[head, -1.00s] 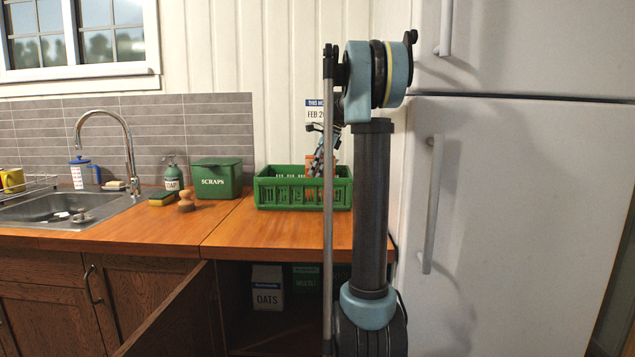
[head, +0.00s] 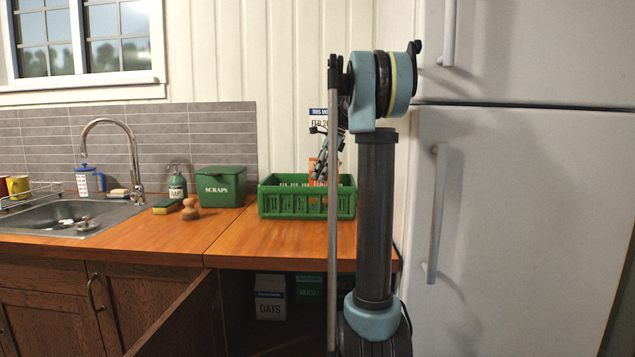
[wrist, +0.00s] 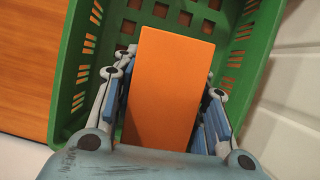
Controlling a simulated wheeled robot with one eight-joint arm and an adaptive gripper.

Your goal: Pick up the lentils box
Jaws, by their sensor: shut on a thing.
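An orange box (wrist: 168,90), which I take for the lentils box, stands between the fingers of my gripper (wrist: 164,84) in the wrist view. The fingers press on its two sides, shut on it. The face turned to the camera is plain orange, with no label to read. In the head view the box (head: 317,172) shows above the front wall of the green crate (head: 285,206). My gripper (head: 322,160) comes down on it from above, partly hidden by my arm.
The white fridge (head: 520,220) stands just right of my arm. A green scraps bin (head: 220,187) is on the counter to the left. Below, an open cupboard holds an oats box (head: 270,305) and a green box (head: 308,290).

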